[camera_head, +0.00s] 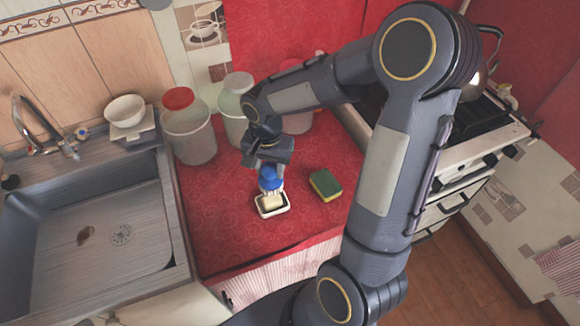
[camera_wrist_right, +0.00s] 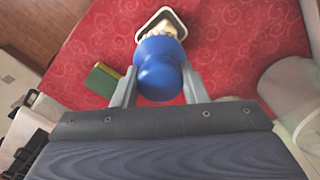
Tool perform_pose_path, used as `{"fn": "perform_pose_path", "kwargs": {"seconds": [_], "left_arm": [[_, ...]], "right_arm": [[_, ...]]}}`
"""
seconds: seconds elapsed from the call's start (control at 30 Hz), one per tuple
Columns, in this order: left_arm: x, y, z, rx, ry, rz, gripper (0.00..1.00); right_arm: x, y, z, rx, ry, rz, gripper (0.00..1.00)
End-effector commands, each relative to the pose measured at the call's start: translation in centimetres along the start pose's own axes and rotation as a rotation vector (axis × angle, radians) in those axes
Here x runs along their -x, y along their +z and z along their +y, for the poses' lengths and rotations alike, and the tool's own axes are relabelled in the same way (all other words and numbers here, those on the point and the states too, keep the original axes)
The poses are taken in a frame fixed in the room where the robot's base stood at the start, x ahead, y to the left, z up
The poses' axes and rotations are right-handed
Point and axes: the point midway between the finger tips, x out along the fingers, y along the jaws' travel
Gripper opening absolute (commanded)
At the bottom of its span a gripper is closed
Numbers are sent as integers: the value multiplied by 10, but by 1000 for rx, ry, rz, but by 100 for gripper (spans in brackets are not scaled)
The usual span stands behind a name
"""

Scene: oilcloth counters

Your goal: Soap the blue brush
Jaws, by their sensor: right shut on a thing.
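The blue brush (camera_head: 269,179) is held by its rounded blue handle in my right gripper (camera_head: 268,168), which is shut on it. In the right wrist view the blue brush (camera_wrist_right: 160,68) sits between the two fingers of my right gripper (camera_wrist_right: 157,88). Its bristle end points down to the soap (camera_head: 271,203), a pale block in a small white dish (camera_head: 283,212) on the red counter. The bristles appear at or just above the soap; contact is hard to tell. In the wrist view the brush partly hides the dish (camera_wrist_right: 181,17). My left gripper is not in view.
A green and yellow sponge (camera_head: 325,184) lies right of the dish. Jars, one red-lidded (camera_head: 188,126), stand at the back of the red counter (camera_head: 225,245). A sink (camera_head: 90,235) is at left, a stove (camera_head: 480,125) at right. The counter front is clear.

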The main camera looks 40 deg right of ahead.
Motion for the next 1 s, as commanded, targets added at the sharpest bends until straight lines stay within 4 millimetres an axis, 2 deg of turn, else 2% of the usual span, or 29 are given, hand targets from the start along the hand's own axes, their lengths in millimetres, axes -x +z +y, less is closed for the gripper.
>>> {"fn": "perform_pose_path", "kwargs": {"seconds": [0.27, 0.7, 1.0], "left_arm": [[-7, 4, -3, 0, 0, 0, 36], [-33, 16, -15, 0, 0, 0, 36], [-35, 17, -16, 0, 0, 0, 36]], "right_arm": [[-14, 0, -5, -1, 1, 1, 21], [-58, 0, -5, -1, 2, 2, 21], [-62, 0, -5, -1, 1, 2, 21]]}}
